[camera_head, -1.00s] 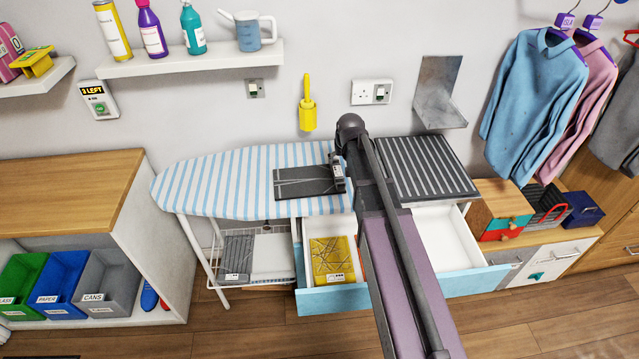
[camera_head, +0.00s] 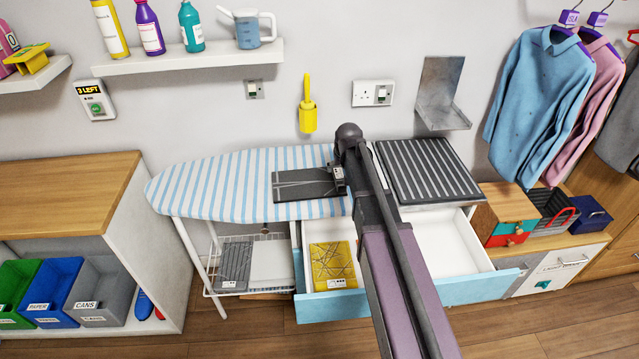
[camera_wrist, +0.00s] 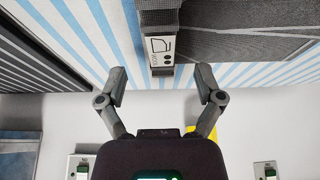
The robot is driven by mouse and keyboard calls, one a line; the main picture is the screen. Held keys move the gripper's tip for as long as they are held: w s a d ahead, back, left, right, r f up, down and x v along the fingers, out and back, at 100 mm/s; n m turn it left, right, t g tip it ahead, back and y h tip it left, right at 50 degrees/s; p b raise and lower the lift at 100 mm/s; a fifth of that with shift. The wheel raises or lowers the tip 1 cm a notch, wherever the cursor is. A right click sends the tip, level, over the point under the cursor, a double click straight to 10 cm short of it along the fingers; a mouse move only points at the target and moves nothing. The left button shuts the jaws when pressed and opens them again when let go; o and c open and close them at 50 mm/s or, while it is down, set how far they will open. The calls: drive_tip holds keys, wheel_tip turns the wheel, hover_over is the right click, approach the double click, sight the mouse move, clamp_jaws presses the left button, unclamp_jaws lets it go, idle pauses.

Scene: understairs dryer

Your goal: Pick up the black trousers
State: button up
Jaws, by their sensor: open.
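The black trousers (camera_head: 300,184) look like a flat, dark folded piece with a pale line across it, lying on the striped ironing board. A raised grey ribbed part with a white label (camera_head: 339,178) is at their right end. In the wrist view the dark cloth (camera_wrist: 235,32) is at the upper right, and the ribbed block with its label (camera_wrist: 161,50) is at the top middle. My gripper (camera_wrist: 162,84) is open, its two fingers spread either side of the block's line. I see no contact. In the head view my arm hides the gripper.
The ironing board (camera_head: 210,190) has bare room left of the trousers. A dark ribbed panel (camera_head: 425,170) lies to its right. Below, open drawers hold a yellow item (camera_head: 335,265), and a grey folded item (camera_head: 236,263) lies on a rack. A metal wall bracket (camera_head: 440,100) juts out behind.

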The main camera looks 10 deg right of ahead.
sight(339, 173)
drive_tip(key=shift+f, duration=0.1)
drive_tip(key=shift+b+x, duration=2.4)
drive_tip(key=shift+x, duration=0.1)
drive_tip(key=shift+w+a, duration=0.1)
clamp_jaws()
drive_tip(key=shift+r, duration=0.2)
wheel_tip(339, 173, up, 3)
drive_tip(key=p, duration=0.3)
drive_tip(key=s+d, duration=0.3)
drive_tip(key=s+d+r+p, duration=0.1)
drive_tip(key=s+d, duration=0.2)
drive_tip(key=s, duration=0.1)
drive_tip(key=s+d+p, duration=0.1)
drive_tip(key=s+d, duration=0.2)
drive_tip(key=shift+s+d+r, duration=0.15)
drive_tip(key=shift+s+r, duration=0.15)
drive_tip(key=shift+s+d, duration=0.7)
